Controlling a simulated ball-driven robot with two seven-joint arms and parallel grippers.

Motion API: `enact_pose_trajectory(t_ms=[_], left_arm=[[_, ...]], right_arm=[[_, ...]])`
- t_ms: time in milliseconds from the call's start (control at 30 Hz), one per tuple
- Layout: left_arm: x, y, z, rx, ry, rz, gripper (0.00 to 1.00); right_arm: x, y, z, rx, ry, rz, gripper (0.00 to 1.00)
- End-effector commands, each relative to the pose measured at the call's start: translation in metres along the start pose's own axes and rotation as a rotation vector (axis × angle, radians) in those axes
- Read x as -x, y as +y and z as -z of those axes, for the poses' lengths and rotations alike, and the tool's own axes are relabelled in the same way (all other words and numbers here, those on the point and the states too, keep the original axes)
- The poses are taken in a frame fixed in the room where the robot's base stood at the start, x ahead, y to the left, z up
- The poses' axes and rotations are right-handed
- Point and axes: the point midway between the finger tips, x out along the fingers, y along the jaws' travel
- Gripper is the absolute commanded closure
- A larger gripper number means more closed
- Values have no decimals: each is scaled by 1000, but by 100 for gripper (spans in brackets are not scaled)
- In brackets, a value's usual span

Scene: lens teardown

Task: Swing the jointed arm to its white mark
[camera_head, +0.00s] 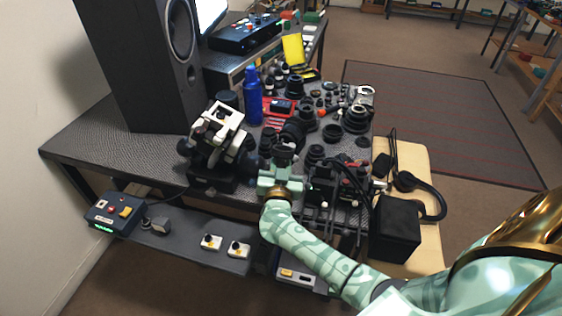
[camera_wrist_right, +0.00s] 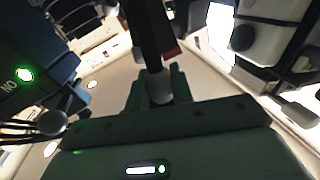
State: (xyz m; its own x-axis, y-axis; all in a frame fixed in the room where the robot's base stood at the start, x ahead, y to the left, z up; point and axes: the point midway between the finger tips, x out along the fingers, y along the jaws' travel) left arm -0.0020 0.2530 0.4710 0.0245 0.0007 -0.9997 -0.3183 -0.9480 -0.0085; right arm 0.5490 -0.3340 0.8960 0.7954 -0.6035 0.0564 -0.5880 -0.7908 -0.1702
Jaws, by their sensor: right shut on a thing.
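My right gripper (camera_head: 282,160) reaches in over the table's front edge, among dark lens parts and beside a white-and-black jointed stand (camera_head: 215,130). In the right wrist view my right gripper (camera_wrist_right: 160,88) is shut on a dark slim bar with a pale rounded end (camera_wrist_right: 158,60). This looks like part of the jointed arm, but its joints are hidden. Pale round spots (camera_wrist_right: 92,84) show on a light surface to the left of the jaws. I cannot tell which is the white mark. My left gripper is not in view.
A blue bottle (camera_head: 252,97) and a tall black speaker (camera_head: 150,62) stand behind. Lens rings crowd the tabletop right of the gripper. A black box (camera_head: 394,228) with cables sits at the right. A control box (camera_head: 114,212) is on the lower shelf (camera_head: 180,240).

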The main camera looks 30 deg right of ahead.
Motion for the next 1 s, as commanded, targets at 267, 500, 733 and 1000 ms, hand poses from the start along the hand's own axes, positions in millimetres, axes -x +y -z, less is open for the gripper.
enact_pose_trajectory(t_ms=[267,500,733,1000], left_arm=[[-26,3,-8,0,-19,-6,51],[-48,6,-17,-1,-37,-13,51],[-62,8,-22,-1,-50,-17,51],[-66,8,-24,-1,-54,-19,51]], right_arm=[[16,-2,-10,40,166,32,100],[30,-4,-15,72,319,61,100],[38,-6,-17,94,418,79,100],[41,-6,-16,101,460,86,100]])
